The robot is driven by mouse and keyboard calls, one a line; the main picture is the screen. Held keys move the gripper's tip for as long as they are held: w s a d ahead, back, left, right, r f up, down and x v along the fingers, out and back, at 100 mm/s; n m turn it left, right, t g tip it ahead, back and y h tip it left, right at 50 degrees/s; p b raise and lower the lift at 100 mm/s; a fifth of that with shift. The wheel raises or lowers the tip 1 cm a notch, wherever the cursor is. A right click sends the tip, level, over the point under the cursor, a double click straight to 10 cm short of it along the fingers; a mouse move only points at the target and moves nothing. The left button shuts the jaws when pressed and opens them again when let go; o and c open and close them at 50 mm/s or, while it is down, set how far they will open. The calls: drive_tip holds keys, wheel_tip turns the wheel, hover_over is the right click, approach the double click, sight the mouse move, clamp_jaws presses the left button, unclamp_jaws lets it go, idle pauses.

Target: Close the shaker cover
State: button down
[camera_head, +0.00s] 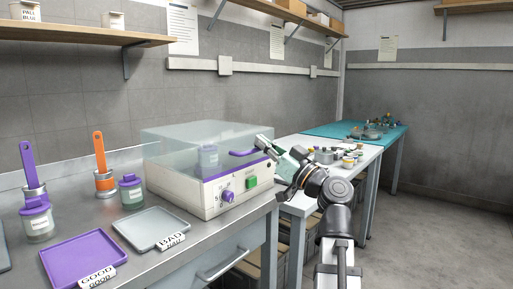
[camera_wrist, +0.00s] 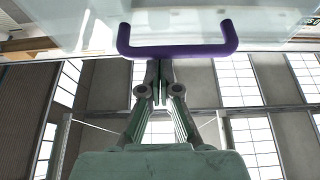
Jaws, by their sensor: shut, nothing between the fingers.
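The shaker (camera_head: 207,195) is a white box with a purple knob (camera_head: 228,196) and a green switch (camera_head: 251,182) on the steel bench. Its clear cover (camera_head: 185,133) lies level over the top and looks down on the body; I cannot tell whether a small gap is left. The purple handle (camera_head: 243,153) is on the cover's front, and it spans the top of the wrist view (camera_wrist: 180,50). My gripper (camera_head: 263,143) is shut and empty, close by the handle's right end. In the wrist view its fingertips (camera_wrist: 153,66) are at the handle's bar; contact is unclear.
A lidded jar (camera_head: 207,157) shows through the cover. A grey BAD tray (camera_head: 150,228) and a purple GOOD tray (camera_head: 82,258) lie in front, with jars and brushes at left. A further table (camera_head: 290,204) with small items stands behind my arm. Open floor is at right.

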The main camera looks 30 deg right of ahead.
drive_tip(key=shift+s+f+b, duration=0.25)
drive_tip(key=shift+f+b, duration=0.5)
drive_tip(key=shift+f, duration=0.3)
drive_tip(key=shift+s+f, duration=0.1)
drive_tip(key=shift+f, duration=0.05)
wheel_tip(320, 180, up, 6)
drive_tip(key=p, duration=0.2)
drive_tip(key=f+p+v, duration=0.1)
drive_tip(key=v, duration=1)
drive_tip(key=shift+w+f, duration=0.25)
drive_tip(key=shift+w, duration=0.1)
